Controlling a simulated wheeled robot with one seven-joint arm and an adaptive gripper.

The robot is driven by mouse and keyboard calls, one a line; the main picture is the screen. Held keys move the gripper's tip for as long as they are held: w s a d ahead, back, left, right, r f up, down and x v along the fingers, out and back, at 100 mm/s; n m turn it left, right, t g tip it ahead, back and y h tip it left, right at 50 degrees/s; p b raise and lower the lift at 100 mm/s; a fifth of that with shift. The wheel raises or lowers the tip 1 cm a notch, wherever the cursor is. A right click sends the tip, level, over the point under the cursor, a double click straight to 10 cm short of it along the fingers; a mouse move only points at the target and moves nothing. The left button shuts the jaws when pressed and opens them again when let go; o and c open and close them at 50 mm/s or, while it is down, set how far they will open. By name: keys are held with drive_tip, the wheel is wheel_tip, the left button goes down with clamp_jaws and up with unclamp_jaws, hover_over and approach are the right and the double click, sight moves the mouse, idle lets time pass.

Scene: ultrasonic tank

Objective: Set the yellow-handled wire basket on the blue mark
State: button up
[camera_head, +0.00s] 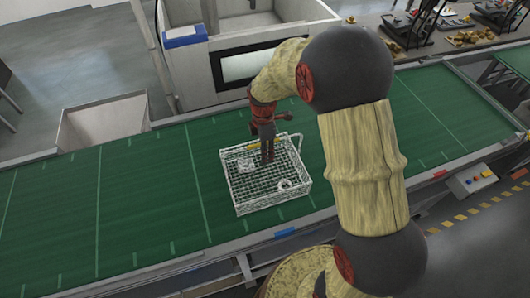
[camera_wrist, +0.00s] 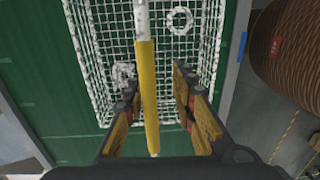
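The wire basket (camera_head: 270,197) is a pale wire mesh box on the green belt, with white ring-like pieces inside. Its yellow handle grip (camera_head: 253,146) is partly hidden behind my gripper (camera_head: 267,152) in the head view. In the wrist view, the yellow grip (camera_wrist: 148,90) runs between the two fingers of my gripper (camera_wrist: 156,92), with a gap visible on both sides. The fingers are open and point down over the basket (camera_wrist: 108,42). The blue mark (camera_head: 285,231) is on the belt's front rail, just in front of the basket and slightly right of its front corner.
The green belt (camera_head: 140,200) is clear left of the basket. A red mark (camera_head: 440,173) is farther right on the rail, near a button box (camera_head: 475,182). A grey open bin (camera_head: 105,122) and a white tank (camera_head: 235,60) with a blue tray (camera_head: 184,37) stand behind.

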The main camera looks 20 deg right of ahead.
drive_tip(key=r, duration=0.7)
drive_tip(key=r+b, duration=0.1)
drive_tip(key=r, duration=0.3)
drive_tip(key=shift+w, duration=0.35)
drive_tip(key=shift+r, duration=0.65)
drive_tip(key=s+r+m+t, duration=0.3)
drive_tip(key=s+r+m, duration=0.3)
drive_tip(key=s+m, duration=0.3)
drive_tip(key=s+r+m+t, duration=0.3)
drive_tip(key=s+r+m, duration=0.4)
drive_tip(key=s, duration=0.8)
drive_tip(key=shift+m, duration=1)
drive_tip(key=shift+a+r, duration=0.1)
wheel_tip(320, 180, down, 19)
drive_tip(key=b, duration=1.9)
